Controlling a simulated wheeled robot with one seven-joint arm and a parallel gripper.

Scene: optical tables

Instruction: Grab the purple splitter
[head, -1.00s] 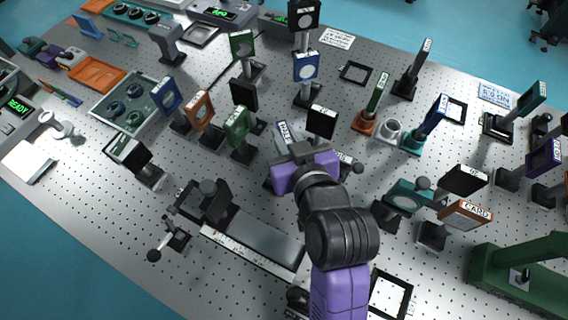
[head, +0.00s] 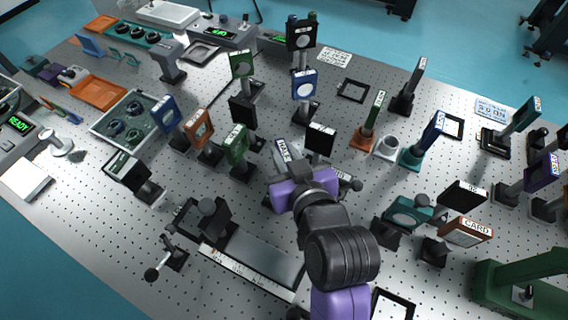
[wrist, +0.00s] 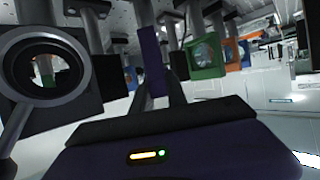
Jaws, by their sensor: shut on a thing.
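The purple splitter (wrist: 152,62) shows in the wrist view as an upright purple plate, seen nearly edge-on. It is between the two dark fingers of my gripper (wrist: 160,90), which are shut on it. In the head view my purple gripper body (head: 302,190) is at the middle of the table. A plate with a white label (head: 284,150) stands up just beyond it and appears to be the splitter's top. The fingers and the splitter's lower part are hidden there.
Close around are a green mount (head: 236,148), a black mount (head: 320,138) and a blue mount (head: 303,84). A round lens mount (wrist: 45,68) is close at left in the wrist view. Another purple mount (head: 540,172) stands at the far right. A rail (head: 255,255) lies in front.

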